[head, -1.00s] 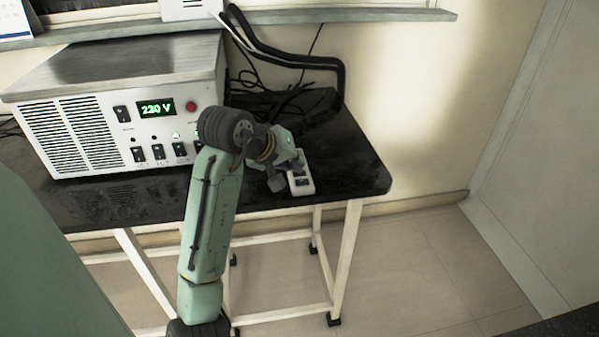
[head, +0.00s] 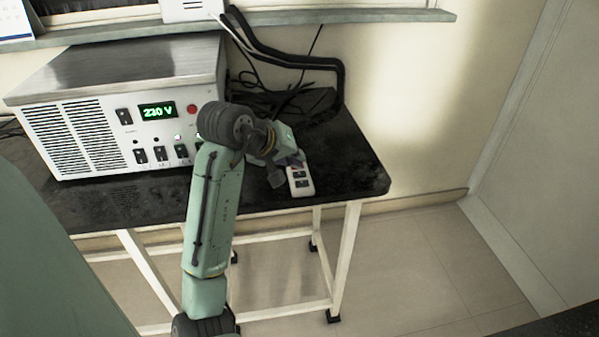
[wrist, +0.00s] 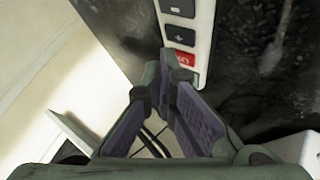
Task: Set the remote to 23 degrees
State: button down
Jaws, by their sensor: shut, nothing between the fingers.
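The remote (head: 301,187) is a slim white handset lying on the dark table top near its front right edge. In the wrist view the remote (wrist: 203,42) shows a dark button at the top, a dark plus button (wrist: 181,36) and a red button (wrist: 184,58). My gripper (head: 290,162) is at the far end of the remote and hides part of it. In the wrist view my gripper (wrist: 172,70) is shut and empty, its tips beside the red button; I cannot tell whether they touch it. No temperature reading is visible.
Black cables and a black bent tube (head: 290,62) are behind. The table is clear right of the remote; its front edge is close.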

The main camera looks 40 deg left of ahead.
aim_at(296, 173)
notch_tip(296, 173, up, 5)
jog(key=p, duration=0.4)
jog(key=shift+f, duration=0.1)
dwell(1.7)
